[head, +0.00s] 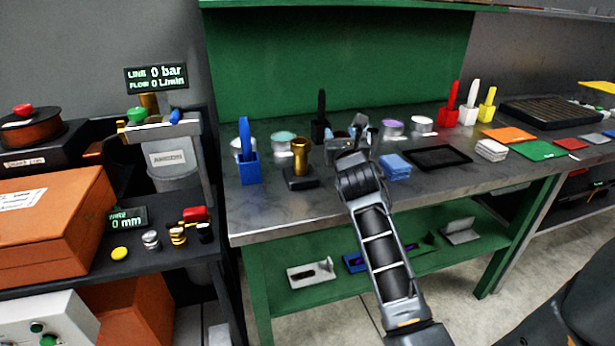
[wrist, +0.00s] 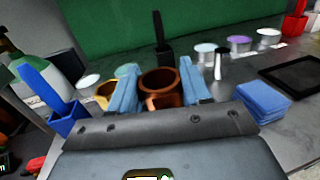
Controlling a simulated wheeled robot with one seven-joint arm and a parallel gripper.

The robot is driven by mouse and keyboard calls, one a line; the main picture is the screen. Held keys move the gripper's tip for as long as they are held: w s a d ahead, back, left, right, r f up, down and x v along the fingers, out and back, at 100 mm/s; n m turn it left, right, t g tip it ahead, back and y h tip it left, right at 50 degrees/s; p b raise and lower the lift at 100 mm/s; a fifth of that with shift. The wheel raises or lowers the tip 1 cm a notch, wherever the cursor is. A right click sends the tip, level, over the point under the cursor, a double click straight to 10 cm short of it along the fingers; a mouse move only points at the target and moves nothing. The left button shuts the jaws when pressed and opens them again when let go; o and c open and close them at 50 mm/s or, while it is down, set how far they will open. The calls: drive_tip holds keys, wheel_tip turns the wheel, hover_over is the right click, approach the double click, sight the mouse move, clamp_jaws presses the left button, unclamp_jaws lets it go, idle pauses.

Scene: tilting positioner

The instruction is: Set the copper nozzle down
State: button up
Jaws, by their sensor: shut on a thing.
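The copper nozzle (wrist: 158,82) is a short, hollow, reddish-brown cup. It sits upright between the two light-blue fingers of my gripper (wrist: 158,92) in the wrist view, and the fingers are shut on it. In the head view my gripper (head: 346,145) is over the workbench (head: 290,212), and its wrist largely hides the nozzle. I cannot tell how far the nozzle's base is from the bench top. A brass cylinder (head: 300,152) stands on a black base just left of my gripper; it shows partly behind the left finger in the wrist view (wrist: 105,94).
A blue holder (head: 249,168) stands left and a black holder (head: 320,128) behind. Several round tins (head: 283,139) line the back. A blue cloth stack (head: 394,166) and black tray (head: 438,158) lie right. The bench's front left strip is clear.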

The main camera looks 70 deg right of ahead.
drive_tip(key=w+a+f+b, duration=0.1)
drive_tip(key=w, duration=0.1)
drive_tip(key=w+a+f, duration=0.1)
drive_tip(key=w+f, duration=0.1)
drive_tip(key=w+a+f+b, duration=0.1)
drive_tip(key=w, duration=0.2)
drive_tip(key=shift+a+f+b, duration=0.3)
drive_tip(key=shift+a+f, duration=0.05)
drive_tip(key=shift+f, duration=0.05)
drive_tip(key=shift+f+b, duration=0.6)
drive_tip(key=shift+f, duration=1.35)
drive_tip(key=shift+f, duration=0.2)
drive_tip(key=o, duration=1.3)
